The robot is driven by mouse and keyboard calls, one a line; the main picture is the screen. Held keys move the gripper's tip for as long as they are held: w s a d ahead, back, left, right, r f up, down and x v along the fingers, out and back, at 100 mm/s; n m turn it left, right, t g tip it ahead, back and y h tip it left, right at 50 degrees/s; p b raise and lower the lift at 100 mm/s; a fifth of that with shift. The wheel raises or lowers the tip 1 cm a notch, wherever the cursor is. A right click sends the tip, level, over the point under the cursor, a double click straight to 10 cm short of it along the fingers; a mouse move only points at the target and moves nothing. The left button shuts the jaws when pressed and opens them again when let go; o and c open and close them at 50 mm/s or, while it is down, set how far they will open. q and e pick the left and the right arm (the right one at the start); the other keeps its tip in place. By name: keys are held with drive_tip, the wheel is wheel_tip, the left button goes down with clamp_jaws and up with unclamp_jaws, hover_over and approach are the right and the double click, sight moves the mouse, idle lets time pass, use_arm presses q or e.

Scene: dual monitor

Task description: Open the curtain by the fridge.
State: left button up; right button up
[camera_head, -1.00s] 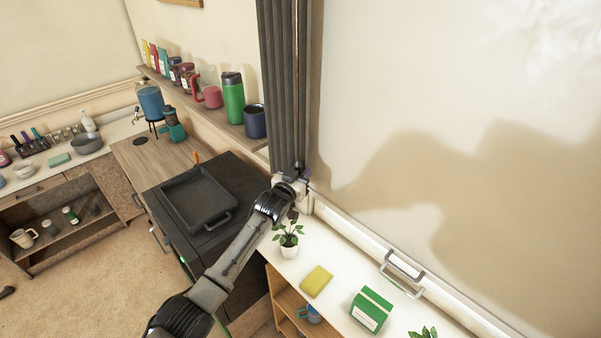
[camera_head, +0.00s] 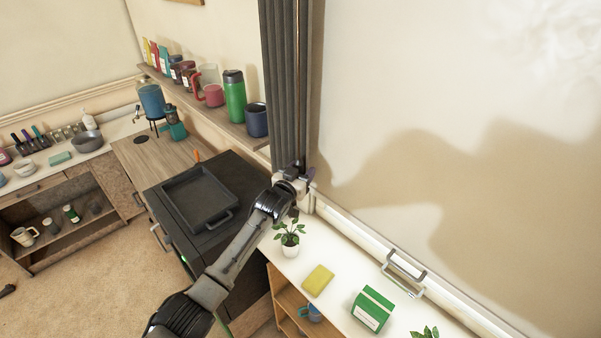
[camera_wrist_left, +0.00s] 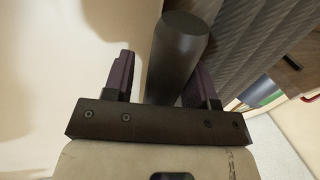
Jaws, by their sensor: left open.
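The grey pleated curtain (camera_head: 276,80) hangs gathered in a narrow strip beside the large pale panel. A thin rod (camera_head: 298,75) runs down along its right edge. My left gripper (camera_head: 298,178) is at the curtain's lower end. In the left wrist view, a thick dark cylinder (camera_wrist_left: 176,58) stands between the open fingers of the left gripper (camera_wrist_left: 160,80), with a visible gap on its left side; contact on the right is unclear. The grey pleats (camera_wrist_left: 250,45) lie just to the right. My right gripper is not in view.
A black appliance (camera_head: 225,235), perhaps the fridge, carries a dark tray (camera_head: 197,200). A white counter (camera_head: 335,310) holds a potted plant (camera_head: 290,238), yellow sponge (camera_head: 318,280) and green box (camera_head: 372,309). A shelf (camera_head: 235,128) with cups is left of the curtain.

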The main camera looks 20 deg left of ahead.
use_arm(q)
drive_tip(key=shift+s, duration=0.1)
drive_tip(key=s+a+b, duration=0.1)
drive_tip(key=s+b, duration=0.1)
drive_tip(key=s, duration=1.1)
drive_tip(key=shift+s+a, duration=0.2)
drive_tip(key=shift+s, duration=0.05)
